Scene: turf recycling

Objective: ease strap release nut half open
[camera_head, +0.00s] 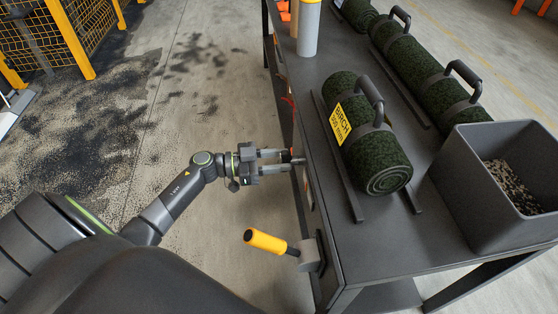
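My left gripper (290,161) reaches in from the left to the near side panel of the dark workbench (310,188). Its two pale fingers are apart, one above the other. A small dark part with a reddish spot (287,155) sits at the fingertips, close to the panel; it may be the strap release nut, but it is too small and too covered to be sure. I cannot tell whether the fingers press on it, or how far it is turned. My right gripper is not in view.
A yellow-handled lever (266,241) sticks out from the bench side below my gripper. On the bench lie a green turf roll with a yellow BIRCH label (378,160), longer rolls (408,62), a grey bin of granules (470,190) and a grey cylinder (308,32).

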